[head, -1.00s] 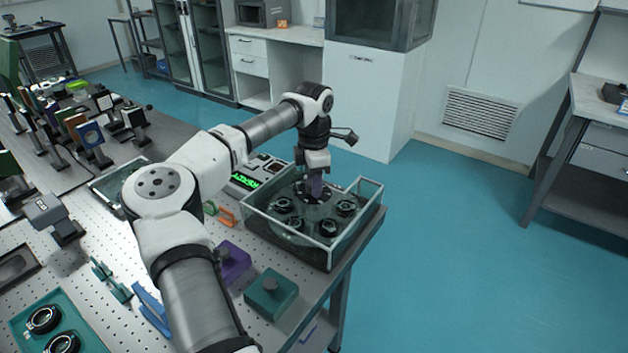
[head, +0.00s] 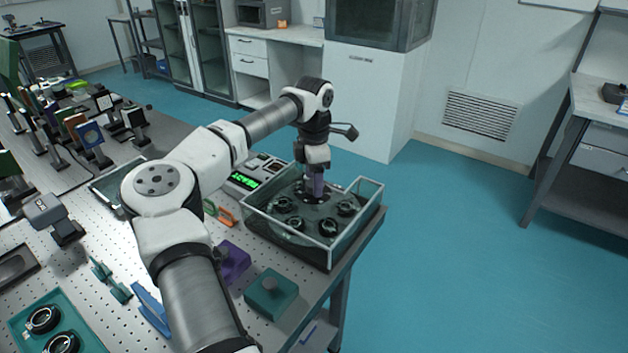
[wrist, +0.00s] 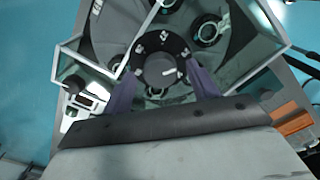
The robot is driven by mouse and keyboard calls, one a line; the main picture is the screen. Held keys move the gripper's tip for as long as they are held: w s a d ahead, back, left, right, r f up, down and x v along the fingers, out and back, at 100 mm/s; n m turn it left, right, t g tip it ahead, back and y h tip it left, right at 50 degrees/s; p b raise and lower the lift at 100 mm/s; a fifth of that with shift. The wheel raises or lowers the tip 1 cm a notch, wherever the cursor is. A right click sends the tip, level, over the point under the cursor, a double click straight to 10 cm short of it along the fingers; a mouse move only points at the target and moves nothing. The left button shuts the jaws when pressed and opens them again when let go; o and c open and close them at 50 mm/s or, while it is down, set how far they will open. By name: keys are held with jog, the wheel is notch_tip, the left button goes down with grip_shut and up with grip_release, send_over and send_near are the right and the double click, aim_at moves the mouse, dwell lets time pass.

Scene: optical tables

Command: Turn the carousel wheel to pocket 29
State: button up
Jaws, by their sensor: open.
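The carousel wheel (head: 305,229) is a dark disc with several round ringed pockets, inside a clear-walled box on the table's right corner. A round dark hub knob (wrist: 161,71) with a pale pointer line stands at its centre, ringed by a black collar with white marks. My gripper (head: 316,195) points down over the hub. In the wrist view its purple fingers (wrist: 161,85) stand apart, one on each side of the knob, with visible gaps. The pocket numbers are too small to read.
The clear box walls (head: 335,254) surround the wheel closely. Orange-handled (head: 226,216) tools lie left of the box. A purple block (head: 233,262) and a teal block (head: 271,294) with knobs stand in front. Optics crowd the left; the floor at right is clear.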

notch_tip(320, 180, up, 13)
jog(key=b, duration=0.2)
jog(key=shift+f, duration=0.1)
